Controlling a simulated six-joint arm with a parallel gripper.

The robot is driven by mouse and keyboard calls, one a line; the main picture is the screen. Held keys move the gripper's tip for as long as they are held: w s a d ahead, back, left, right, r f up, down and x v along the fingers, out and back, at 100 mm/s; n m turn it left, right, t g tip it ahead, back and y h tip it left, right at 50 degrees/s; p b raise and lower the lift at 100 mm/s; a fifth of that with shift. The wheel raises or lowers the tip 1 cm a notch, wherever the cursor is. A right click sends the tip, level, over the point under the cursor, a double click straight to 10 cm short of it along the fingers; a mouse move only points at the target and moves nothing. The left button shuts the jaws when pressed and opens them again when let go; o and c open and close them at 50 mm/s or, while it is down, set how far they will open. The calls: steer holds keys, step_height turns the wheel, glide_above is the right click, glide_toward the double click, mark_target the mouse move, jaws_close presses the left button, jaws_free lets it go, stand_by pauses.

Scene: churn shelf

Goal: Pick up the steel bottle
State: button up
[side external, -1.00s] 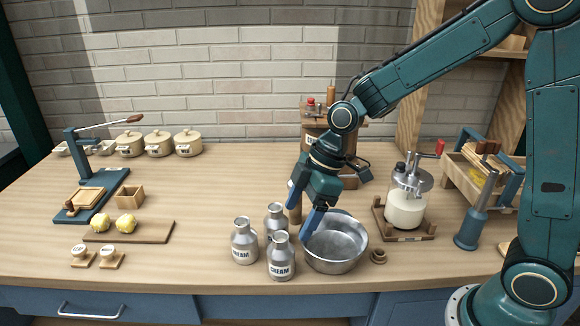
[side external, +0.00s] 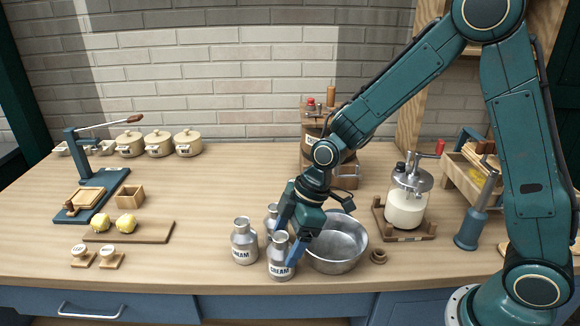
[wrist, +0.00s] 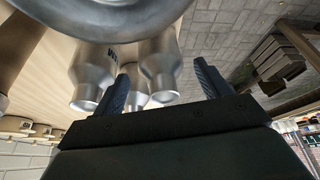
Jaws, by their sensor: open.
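Three steel bottles stand grouped on the wooden counter: a left one (side external: 244,243) and a front one (side external: 281,260), both labelled CREAM, and a back one (side external: 271,215) partly hidden by my gripper. My gripper (side external: 286,243) is open and tilted down, its blue fingers close beside the front and back bottles. I cannot tell whether they touch. In the wrist view the bottles (wrist: 92,78) show upside down beyond my gripper (wrist: 160,78), with two of them between the fingers in the picture.
A steel bowl (side external: 345,250) stands immediately right of the bottles, under my wrist. A small wooden ring (side external: 378,257) lies right of it. A glass churn (side external: 406,205) stands farther right. A board (side external: 150,234) lies left, with clear counter between it and the bottles.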

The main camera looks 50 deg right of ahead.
mark_target(281, 250)
steer(key=shift+x, duration=1.75)
steer(key=c, duration=1.2)
steer(key=shift+c, duration=0.2)
steer(key=shift+r, duration=0.15)
step_height(281, 250, up, 20)
